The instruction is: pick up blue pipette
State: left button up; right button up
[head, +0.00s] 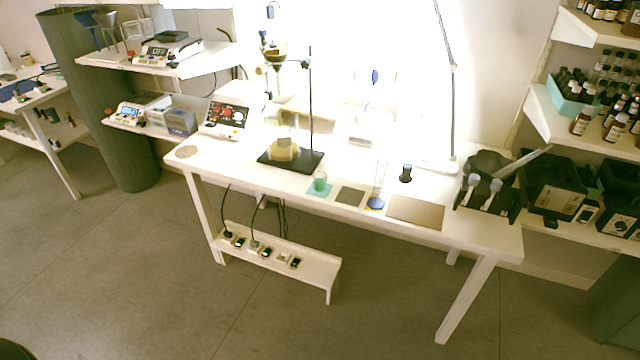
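I cannot make out for sure which thing is the blue pipette. A clear cylinder with a blue base (376,203) stands near the table's front edge. Neither of my grippers is in view.
A low white power shelf (318,276) is below. Bottle shelves stand right. The floor in front is clear.

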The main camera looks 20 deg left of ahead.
aim_at(375, 73)
jog(key=z, duration=0.45)
jog(key=i+j+z, duration=0.1)
jog(key=j+z, duration=0.55)
jog(key=j, duration=0.25)
jog(key=j+z, duration=0.2)
jog(key=j, duration=0.7)
